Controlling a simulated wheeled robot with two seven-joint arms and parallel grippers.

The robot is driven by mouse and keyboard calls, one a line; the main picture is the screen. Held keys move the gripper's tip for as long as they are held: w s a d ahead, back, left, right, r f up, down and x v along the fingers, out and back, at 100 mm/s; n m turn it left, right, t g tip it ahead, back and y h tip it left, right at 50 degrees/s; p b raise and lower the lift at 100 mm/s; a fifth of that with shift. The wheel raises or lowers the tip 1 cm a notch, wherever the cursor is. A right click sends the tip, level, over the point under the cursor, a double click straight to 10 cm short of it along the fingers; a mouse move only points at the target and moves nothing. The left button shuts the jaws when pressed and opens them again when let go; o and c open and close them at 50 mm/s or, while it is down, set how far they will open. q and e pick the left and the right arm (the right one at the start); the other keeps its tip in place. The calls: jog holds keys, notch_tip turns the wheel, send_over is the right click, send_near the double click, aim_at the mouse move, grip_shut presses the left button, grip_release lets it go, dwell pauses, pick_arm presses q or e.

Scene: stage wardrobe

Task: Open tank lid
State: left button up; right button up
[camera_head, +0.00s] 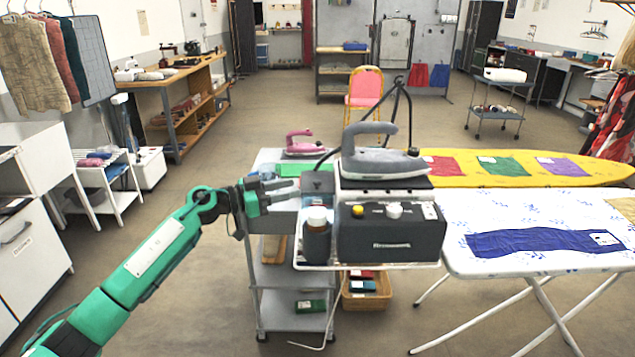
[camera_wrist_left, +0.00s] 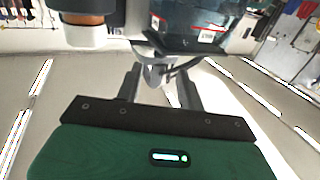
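A dark grey steam station (camera_head: 390,238) with knobs on its front stands on a white-edged shelf. At its left, behind a brown bottle with a white cap (camera_head: 317,214), is a small dark box (camera_head: 318,182), which looks like the tank and its lid. Whether the lid is raised is unclear. My left gripper (camera_head: 282,191) is just left of this box, pointing right. In the left wrist view its two fingers (camera_wrist_left: 160,88) are apart, with a grey curved piece (camera_wrist_left: 154,72) showing beyond and between them. Contact cannot be told. My right gripper is not in view.
A grey iron (camera_head: 382,160) rests on top of the station, and a pink iron (camera_head: 303,143) stands behind. A grey cart (camera_head: 290,276) is below my gripper. A white ironing board (camera_head: 475,256) stands at the right.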

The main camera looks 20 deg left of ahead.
aim_at(317, 181)
pick_arm(q)
jog(key=x, duration=0.8)
jog(key=shift+w+d, duration=0.1)
jog(key=shift+w, duration=0.05)
grip_shut()
